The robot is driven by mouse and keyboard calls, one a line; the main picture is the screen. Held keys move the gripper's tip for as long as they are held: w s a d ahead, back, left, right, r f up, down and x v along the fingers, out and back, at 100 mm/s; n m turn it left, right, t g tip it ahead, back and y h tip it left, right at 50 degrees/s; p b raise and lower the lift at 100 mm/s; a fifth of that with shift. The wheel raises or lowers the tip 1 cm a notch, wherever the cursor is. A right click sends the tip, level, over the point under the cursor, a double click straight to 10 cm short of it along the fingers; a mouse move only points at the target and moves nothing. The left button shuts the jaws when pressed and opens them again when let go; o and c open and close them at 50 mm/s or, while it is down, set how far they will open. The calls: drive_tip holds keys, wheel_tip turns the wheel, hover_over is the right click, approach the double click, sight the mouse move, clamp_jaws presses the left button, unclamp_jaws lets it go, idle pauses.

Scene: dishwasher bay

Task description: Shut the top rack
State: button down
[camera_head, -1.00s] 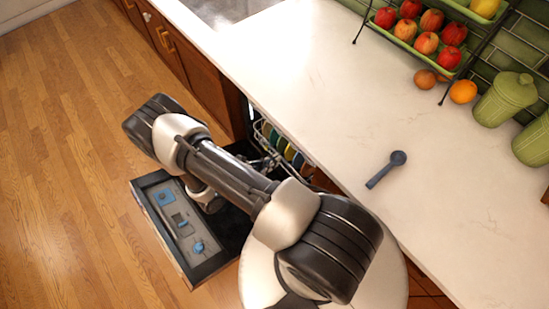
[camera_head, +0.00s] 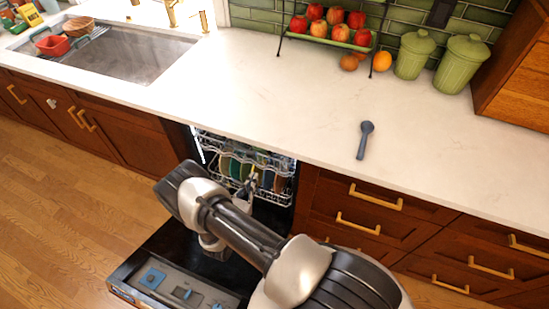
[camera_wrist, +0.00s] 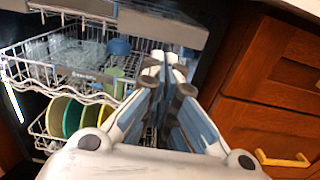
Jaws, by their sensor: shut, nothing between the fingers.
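The top rack (camera_wrist: 70,92) is a wire rack with a wavy front rim, holding clear glassware, a blue cup (camera_wrist: 119,47) and a green cup (camera_wrist: 115,82). It also shows in the head view (camera_head: 279,161), at the mouth of the dishwasher under the counter. How far out it sits is hard to tell. My gripper (camera_wrist: 163,65) is shut and empty, its fingertips close to the right part of the rack's front. I cannot tell whether they touch it. In the head view my gripper (camera_head: 248,186) is in front of the racks, with my arm covering part of the opening.
The dishwasher door (camera_head: 165,245) hangs open and low. Colored plates (camera_wrist: 72,117) stand in the lower rack. Wooden drawers (camera_head: 355,215) flank the opening on the right. The counter (camera_head: 270,85) above holds a blue scoop (camera_head: 365,140), fruit and green canisters (camera_head: 462,62).

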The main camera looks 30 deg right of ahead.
drive_tip(key=b+x, duration=0.2)
drive_tip(key=x, duration=1.1)
drive_tip(key=shift+b, duration=0.4)
drive_tip(key=shift+d, duration=0.15)
